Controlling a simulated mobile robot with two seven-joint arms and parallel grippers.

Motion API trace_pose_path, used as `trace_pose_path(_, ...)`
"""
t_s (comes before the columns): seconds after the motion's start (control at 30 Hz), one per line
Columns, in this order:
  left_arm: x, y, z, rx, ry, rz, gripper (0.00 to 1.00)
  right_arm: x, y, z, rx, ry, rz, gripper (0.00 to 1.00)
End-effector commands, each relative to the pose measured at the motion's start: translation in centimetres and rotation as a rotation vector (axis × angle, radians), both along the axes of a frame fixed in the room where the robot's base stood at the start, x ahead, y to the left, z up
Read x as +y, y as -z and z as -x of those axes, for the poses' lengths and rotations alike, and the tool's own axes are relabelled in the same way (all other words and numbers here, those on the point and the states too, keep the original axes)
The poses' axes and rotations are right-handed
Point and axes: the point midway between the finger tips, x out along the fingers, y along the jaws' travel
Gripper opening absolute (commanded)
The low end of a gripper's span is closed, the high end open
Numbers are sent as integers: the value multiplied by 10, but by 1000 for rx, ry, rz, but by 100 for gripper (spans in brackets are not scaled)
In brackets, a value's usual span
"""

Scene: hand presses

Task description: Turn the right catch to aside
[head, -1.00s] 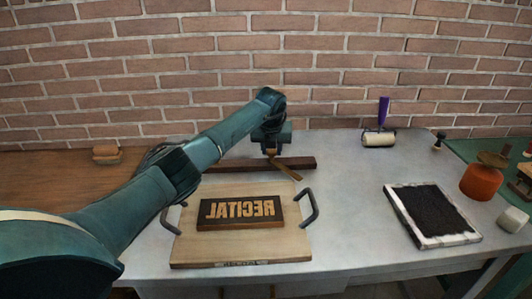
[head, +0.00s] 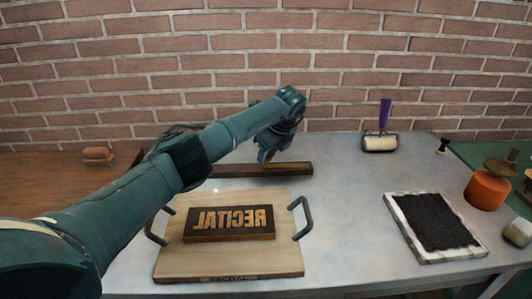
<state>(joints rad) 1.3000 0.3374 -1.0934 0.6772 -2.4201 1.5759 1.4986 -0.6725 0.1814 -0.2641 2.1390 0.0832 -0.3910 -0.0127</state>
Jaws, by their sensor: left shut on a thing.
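A dark wooden bar (head: 296,169) lies behind a light wooden board (head: 178,262). My left gripper (head: 266,158) reaches down to the bar, right of its middle, and is shut on the right catch. Only a small brassy bit of the catch (head: 263,157) shows at the fingertips; the rest is hidden, so its exact angle cannot be told. No other catch can be made out; my left arm covers part of the bar's left end. My right gripper is not in view.
The board has dark handles and carries a printing block (head: 232,223) reading RECITAL in mirror writing. A black ink tray (head: 437,222) lies right, a roller (head: 379,143) behind it, and an orange pot (head: 485,190) at far right. The grey table (head: 345,215) is clear between board and tray.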

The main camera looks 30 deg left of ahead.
Motion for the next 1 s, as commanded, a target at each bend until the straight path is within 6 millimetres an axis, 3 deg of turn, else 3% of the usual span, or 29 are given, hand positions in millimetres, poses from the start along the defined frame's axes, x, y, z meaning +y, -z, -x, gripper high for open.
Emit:
trace_pose_path(0.77, 0, -1, -1, -4, -102, -1, 0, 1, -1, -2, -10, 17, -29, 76)
trace_pose_path(0.8, 0, -1, -1, -4, -102, -1, 32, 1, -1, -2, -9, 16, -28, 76)
trace_pose_path(1.0, 0, 0, -1, -2, -101, 0, 49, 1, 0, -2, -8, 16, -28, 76)
